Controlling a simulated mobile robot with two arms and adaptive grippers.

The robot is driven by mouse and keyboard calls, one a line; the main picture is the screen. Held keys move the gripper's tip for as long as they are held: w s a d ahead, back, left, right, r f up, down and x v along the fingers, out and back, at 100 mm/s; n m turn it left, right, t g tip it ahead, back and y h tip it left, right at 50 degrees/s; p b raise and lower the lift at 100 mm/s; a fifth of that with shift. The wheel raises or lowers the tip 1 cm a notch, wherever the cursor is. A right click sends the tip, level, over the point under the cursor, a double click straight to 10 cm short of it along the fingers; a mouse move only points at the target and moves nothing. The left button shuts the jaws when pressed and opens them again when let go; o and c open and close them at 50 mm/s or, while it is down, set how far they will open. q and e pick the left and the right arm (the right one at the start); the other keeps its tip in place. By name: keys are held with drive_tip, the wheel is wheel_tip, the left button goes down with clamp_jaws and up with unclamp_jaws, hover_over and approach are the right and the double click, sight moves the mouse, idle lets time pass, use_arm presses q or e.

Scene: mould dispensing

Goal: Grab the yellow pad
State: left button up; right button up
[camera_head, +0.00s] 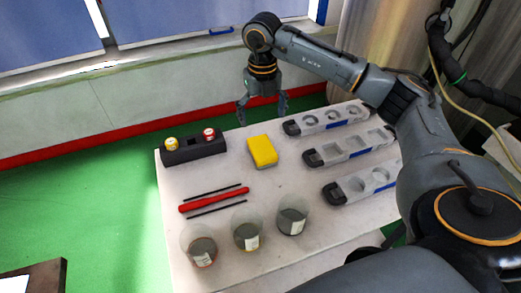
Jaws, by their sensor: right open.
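The yellow pad (262,151) lies on the white table (225,180), toward its far side and near the middle. It is a small block with a paler lower edge. My right gripper (263,119) hangs above the table's far edge, pointing down, just beyond the pad in the picture. Its fingers are spread open with nothing between them. It appears apart from the pad; its exact height above the table is hard to judge. My left gripper is not in view.
A black holder (194,150) with small round items stands left of the pad. Several grey moulds (330,119) line the right side. A red tool (213,199) lies between thin black rods. Cups (245,231) stand along the front. Bare tabletop surrounds the pad's near side.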

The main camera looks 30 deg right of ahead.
sight(262, 147)
wheel_tip(262, 147, down, 7)
drive_tip(key=shift+r+p, duration=0.1)
drive_tip(key=shift+p, duration=0.2)
drive_tip(key=shift+s+a+f+p, duration=0.1)
drive_tip(key=shift+f+p, duration=0.55)
drive_tip(key=shift+f, duration=2.15)
drive_tip(key=c, duration=1.3)
drive_tip(key=shift+o, duration=0.2)
drive_tip(key=shift+r, duration=0.1)
